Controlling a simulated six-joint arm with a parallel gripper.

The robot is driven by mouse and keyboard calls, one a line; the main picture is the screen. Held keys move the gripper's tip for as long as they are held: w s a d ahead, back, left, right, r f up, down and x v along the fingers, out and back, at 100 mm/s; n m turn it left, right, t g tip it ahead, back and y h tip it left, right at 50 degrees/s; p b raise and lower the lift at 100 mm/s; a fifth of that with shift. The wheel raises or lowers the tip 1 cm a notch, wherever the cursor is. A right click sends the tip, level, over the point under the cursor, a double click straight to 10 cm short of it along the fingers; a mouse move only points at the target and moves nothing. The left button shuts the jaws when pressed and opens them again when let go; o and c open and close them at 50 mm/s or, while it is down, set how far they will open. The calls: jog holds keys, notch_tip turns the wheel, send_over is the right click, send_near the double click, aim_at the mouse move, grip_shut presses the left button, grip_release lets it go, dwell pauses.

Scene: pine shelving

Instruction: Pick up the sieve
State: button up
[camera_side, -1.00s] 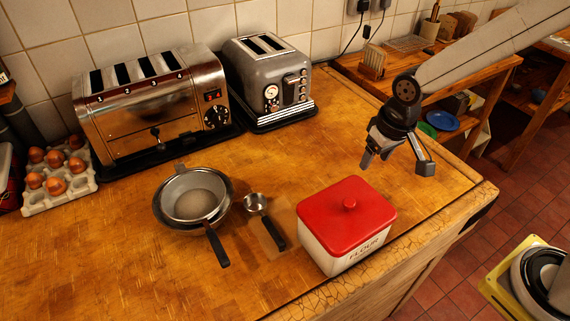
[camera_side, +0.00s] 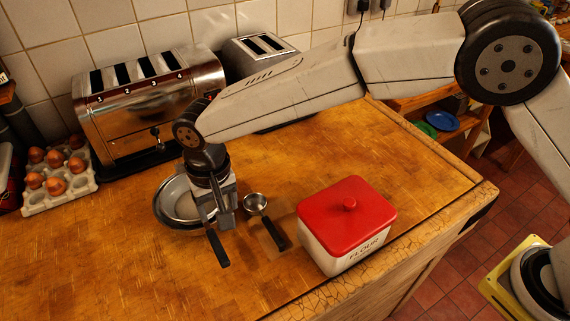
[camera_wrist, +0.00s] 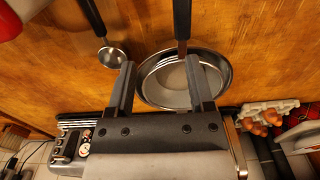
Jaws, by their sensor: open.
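My gripper (camera_side: 224,222) points down over the front of the bowl, near the handle. It is open and empty.
A red-lidded flour tin (camera_side: 345,222) stands further right. Two toasters, a four-slot one (camera_side: 130,115) and a smaller grey one (camera_side: 262,45), stand behind. An egg tray (camera_side: 60,185) is at left. The front left worktop is clear.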

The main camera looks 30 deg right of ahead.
aim_at(211, 233)
jog(key=shift+s+a+f, duration=0.1)
jog(key=shift+s+a, duration=0.15)
jog(key=shift+a, duration=0.4)
jog(key=shift+s+a+f, duration=0.1)
jog(key=shift+s+a, duration=0.15)
jog(key=shift+a, duration=0.4)
jog(key=shift+f, duration=1.3)
jog(key=shift+f, duration=0.15)
jog(key=shift+f, duration=2.45)
grip_shut()
